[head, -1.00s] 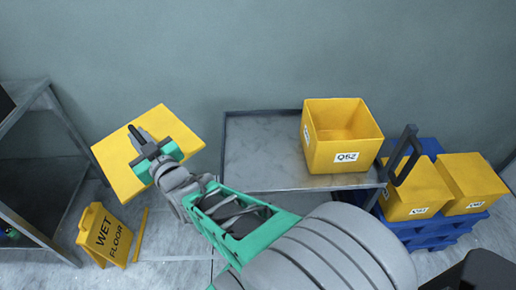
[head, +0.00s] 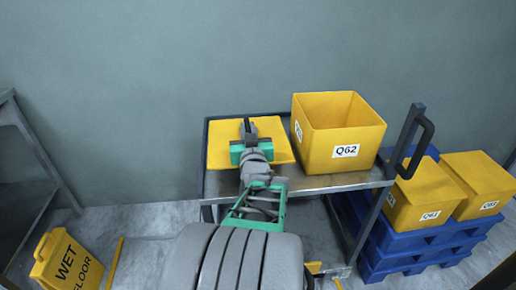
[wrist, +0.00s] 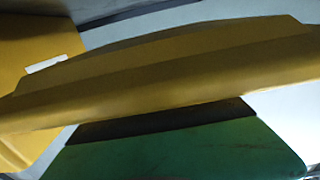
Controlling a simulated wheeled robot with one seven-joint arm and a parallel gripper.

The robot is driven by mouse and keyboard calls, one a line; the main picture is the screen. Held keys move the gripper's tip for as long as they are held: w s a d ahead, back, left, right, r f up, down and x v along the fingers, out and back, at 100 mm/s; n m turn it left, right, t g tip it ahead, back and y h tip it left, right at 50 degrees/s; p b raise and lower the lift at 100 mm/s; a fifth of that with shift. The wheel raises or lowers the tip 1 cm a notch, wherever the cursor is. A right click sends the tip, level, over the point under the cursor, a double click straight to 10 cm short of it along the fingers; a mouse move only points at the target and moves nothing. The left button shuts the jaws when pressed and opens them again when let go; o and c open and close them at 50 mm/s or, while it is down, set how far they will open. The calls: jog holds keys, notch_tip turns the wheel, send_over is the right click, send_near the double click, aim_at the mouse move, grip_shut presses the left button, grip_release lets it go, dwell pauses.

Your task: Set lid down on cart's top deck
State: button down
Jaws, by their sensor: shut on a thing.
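The yellow lid (head: 220,150) is flat and square and appears over the left part of the cart's top deck (head: 310,184) in the head view. My gripper (head: 248,128) is shut on the lid near its middle. In the wrist view the lid (wrist: 170,75) crosses the picture close to the camera, with a green finger part (wrist: 180,150) below it. I cannot tell whether the lid touches the deck or hangs just above it. The open yellow bin Q62 (head: 345,151) stands on the deck, close to the lid's right edge.
The cart's dark handle (head: 415,140) rises at its right end. Lidded yellow bins (head: 422,195) sit on blue pallets (head: 430,243) to the right. A yellow wet floor sign (head: 66,262) and a grey metal rack (head: 30,150) stand to the left. The wall is behind.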

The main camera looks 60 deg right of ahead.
notch_tip(320, 180, down, 4)
jog(key=shift+f+b, duration=0.2)
jog(key=shift+b, duration=0.4)
jog(key=shift+r, duration=0.1)
jog(key=shift+f+b, duration=0.35)
jog(key=shift+b, duration=0.05)
jog(key=shift+a+f, duration=0.1)
jog(key=shift+f, duration=0.1)
